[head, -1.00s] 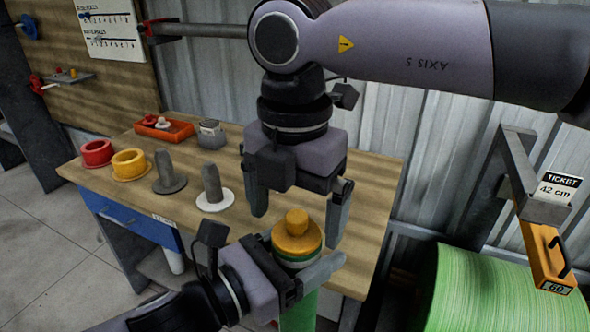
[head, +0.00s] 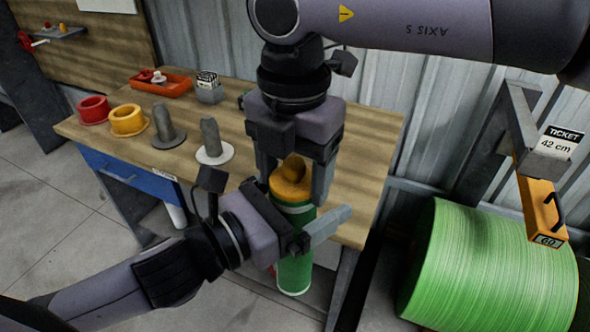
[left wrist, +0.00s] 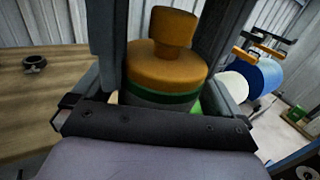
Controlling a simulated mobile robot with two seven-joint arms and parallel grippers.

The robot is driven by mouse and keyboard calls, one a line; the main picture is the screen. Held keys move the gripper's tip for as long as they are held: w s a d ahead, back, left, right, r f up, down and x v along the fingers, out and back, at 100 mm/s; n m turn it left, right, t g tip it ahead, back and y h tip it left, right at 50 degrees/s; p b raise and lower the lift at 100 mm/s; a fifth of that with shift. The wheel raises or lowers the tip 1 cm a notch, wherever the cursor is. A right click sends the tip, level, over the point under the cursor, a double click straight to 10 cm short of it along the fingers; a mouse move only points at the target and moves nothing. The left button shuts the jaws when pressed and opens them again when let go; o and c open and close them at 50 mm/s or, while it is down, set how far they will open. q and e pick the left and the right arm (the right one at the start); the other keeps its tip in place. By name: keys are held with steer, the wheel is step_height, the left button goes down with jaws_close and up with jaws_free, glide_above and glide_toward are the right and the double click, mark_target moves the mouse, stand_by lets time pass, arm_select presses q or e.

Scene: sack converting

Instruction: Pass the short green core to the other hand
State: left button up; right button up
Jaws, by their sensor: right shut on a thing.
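The short green core (head: 295,270) is a green cylinder with pale bands and an orange knobbed top (head: 291,180). It stands upright in the air at the bench's front edge. My right gripper (head: 293,190) comes from above and is shut on the core by its orange top, a finger on each side. My left gripper (head: 312,232) reaches in from the left at the core's upper part, its fingers apart. In the left wrist view the orange top (left wrist: 166,70) and a green band show beyond the palm. The left gripper's far finger is mostly hidden.
A big green roll (head: 490,265) stands at right.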

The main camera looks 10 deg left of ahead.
mark_target(281, 264)
arm_select(q)
steer(key=a+f+g, duration=0.1)
steer(key=f, duration=0.4)
steer(key=s+a+f+g, duration=0.1)
steer(key=f, duration=0.4)
steer(key=s+a+f+g, duration=0.1)
steer(key=f, duration=0.4)
steer(key=shift+s+a+f+y, duration=0.15)
steer(key=shift+a+f+y, duration=0.1)
steer(key=shift+y, duration=0.15)
steer(key=s+a+f+m+y, duration=0.4)
steer(key=f+m, duration=0.4)
steer(key=m, duration=0.7)
steer(key=s+a+f+m+y, duration=0.4)
steer(key=f+m, duration=0.5)
steer(key=m, duration=0.6)
steer(key=shift+a+y, duration=0.3)
steer(key=shift+a, duration=0.8)
